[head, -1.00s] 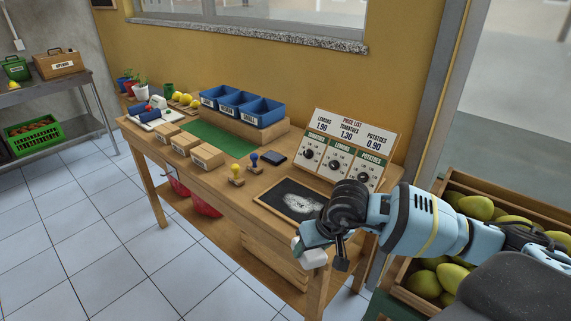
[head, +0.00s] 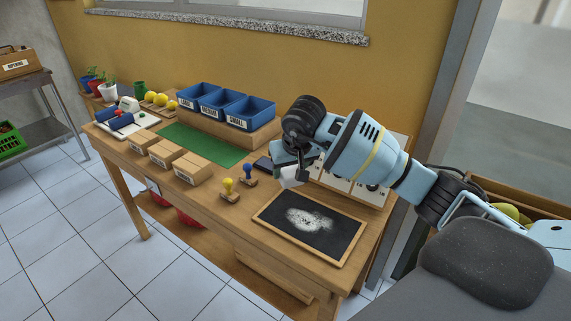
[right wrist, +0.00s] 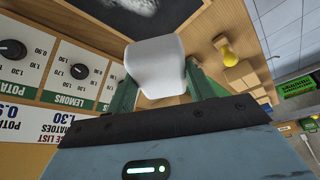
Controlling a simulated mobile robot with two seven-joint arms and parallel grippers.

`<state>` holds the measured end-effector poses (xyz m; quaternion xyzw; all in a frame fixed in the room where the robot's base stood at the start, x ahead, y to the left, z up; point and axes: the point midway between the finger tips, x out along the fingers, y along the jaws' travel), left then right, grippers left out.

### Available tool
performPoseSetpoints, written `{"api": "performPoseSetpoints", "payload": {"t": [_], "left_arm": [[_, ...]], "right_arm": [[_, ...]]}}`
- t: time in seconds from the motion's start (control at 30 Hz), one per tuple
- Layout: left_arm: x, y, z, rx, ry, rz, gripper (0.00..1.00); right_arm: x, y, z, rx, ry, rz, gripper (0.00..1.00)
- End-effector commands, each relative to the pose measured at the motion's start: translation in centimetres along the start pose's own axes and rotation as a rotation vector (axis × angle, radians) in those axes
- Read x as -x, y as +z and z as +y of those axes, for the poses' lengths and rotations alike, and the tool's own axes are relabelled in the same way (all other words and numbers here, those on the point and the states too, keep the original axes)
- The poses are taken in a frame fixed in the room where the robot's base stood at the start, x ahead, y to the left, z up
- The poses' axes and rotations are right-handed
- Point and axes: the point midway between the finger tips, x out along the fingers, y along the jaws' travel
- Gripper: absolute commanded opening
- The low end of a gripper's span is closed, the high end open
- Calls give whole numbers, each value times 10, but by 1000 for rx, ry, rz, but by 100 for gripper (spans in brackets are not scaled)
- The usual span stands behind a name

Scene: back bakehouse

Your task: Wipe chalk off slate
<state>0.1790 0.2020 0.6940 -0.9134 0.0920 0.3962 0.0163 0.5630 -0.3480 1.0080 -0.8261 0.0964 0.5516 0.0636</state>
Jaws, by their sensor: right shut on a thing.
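The slate (head: 309,225) lies flat on the front right of the table in the head view, in a wooden frame, with a white chalk smudge (head: 308,219) near its middle. Part of it shows at the top of the right wrist view (right wrist: 140,12). My right gripper (head: 291,172) is above the table, just behind the slate and in front of the price board. It is shut on a white block-like thing (right wrist: 156,66), likely the eraser or sponge, held between its green fingers. The block is apart from the slate. My left gripper is not in view.
A price board with dials (right wrist: 62,65) stands close behind the right gripper. Yellow (head: 228,190) and blue (head: 248,174) stamps, small cardboard boxes (head: 187,168), blue bins (head: 246,113) and a green mat (head: 200,143) occupy the table to the left. A crate of yellow-green fruit is at the right.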

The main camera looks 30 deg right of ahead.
Motion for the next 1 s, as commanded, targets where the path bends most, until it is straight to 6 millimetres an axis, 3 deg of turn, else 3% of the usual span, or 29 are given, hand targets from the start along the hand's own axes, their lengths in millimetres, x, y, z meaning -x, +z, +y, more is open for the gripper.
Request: {"api": "performPoseSetpoints", "payload": {"t": [0.23, 0.63, 1.0], "left_arm": [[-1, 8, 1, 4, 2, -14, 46], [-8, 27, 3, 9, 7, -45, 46], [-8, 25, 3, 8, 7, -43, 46]], "right_arm": [[-10, 4, 0, 1, -1, -4, 35], [-45, 19, 0, 2, -1, -3, 35], [-46, 19, 0, 1, -2, 2, 35]]}}
